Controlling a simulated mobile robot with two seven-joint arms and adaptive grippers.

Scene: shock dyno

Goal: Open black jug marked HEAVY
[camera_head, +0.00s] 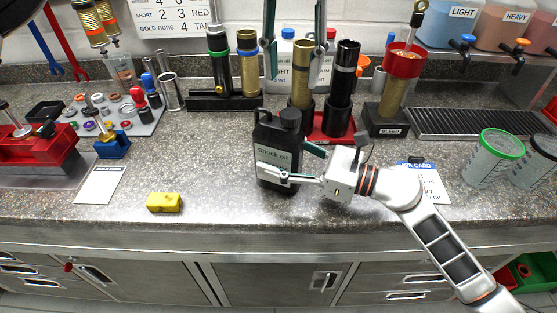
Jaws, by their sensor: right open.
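The black jug (267,132) stands upright on the counter with its black cap (290,117) on. Its pale label reads "Shock oil"; the lower part is hidden by a finger, so I cannot read HEAVY. My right gripper (284,157) is open at the jug's right side, with one finger across the label in front and the other at the right, partly behind the jug. I cannot tell whether they touch it. My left gripper (294,68) is open and empty, fingers wide apart, coming down from the top edge above and behind the cap.
Gold and black tubes (343,77) stand in a red tray (330,128) right behind the jug. A yellow block (164,202) lies on the left.

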